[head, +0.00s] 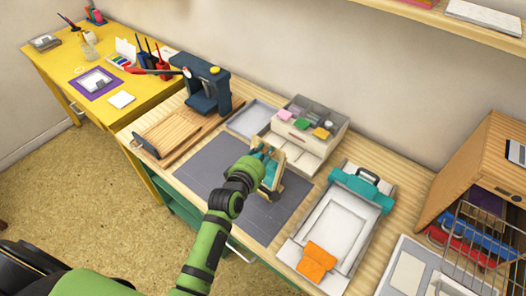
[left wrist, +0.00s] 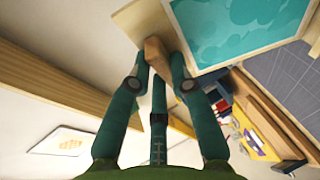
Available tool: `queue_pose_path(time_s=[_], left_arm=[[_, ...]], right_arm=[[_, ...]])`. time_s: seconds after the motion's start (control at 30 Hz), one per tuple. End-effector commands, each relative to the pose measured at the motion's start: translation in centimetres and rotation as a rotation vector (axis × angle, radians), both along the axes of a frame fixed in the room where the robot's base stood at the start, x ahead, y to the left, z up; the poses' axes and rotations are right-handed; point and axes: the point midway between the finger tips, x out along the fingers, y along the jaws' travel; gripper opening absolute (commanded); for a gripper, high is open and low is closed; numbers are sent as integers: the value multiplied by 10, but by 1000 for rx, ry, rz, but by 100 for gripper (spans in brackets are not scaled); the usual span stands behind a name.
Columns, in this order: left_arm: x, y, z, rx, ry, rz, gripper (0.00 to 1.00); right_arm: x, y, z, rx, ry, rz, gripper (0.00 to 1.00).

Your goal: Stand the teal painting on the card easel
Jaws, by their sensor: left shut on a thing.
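The teal painting (head: 270,174) is a small panel with a teal picture and a pale wooden border. It is upright and tilted over the dark mat, and it also shows large in the left wrist view (left wrist: 240,28). My left gripper (head: 266,153) is at its upper edge, its fingers (left wrist: 160,60) shut on a brown wooden piece beside the border. The pale wooden card easel (head: 279,182) is close against the painting and partly hidden by it. I cannot tell whether the painting rests on it. My right gripper is not in view.
The dark grey mat (head: 215,163) has free room to the left. A pale drawer box (head: 301,150) stands behind, and a teal-clamped tray (head: 341,218) with an orange piece lies right. A dark blue press (head: 208,92) stands at the back left.

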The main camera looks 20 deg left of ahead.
Motion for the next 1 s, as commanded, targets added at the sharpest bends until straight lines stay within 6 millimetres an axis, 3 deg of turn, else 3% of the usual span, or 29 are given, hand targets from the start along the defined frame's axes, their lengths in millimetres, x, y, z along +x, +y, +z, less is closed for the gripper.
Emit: queue_pose_path(time_s=[0.23, 0.27, 0.3, 0.33, 0.77, 1.0], left_arm=[[0, 0, 0, -1, -2, 0, 0], [0, 0, 0, -1, -2, 0, 29], [0, 0, 0, -1, -2, 0, 45], [0, 0, 0, -1, -2, 0, 49], [-7, 1, 2, -2, -1, 0, 49], [-49, 5, 13, -1, 0, 1, 49]], right_arm=[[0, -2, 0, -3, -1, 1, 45], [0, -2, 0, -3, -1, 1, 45], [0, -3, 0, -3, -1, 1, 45], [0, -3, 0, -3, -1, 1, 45], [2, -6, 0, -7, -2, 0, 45], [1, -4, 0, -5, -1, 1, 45]])
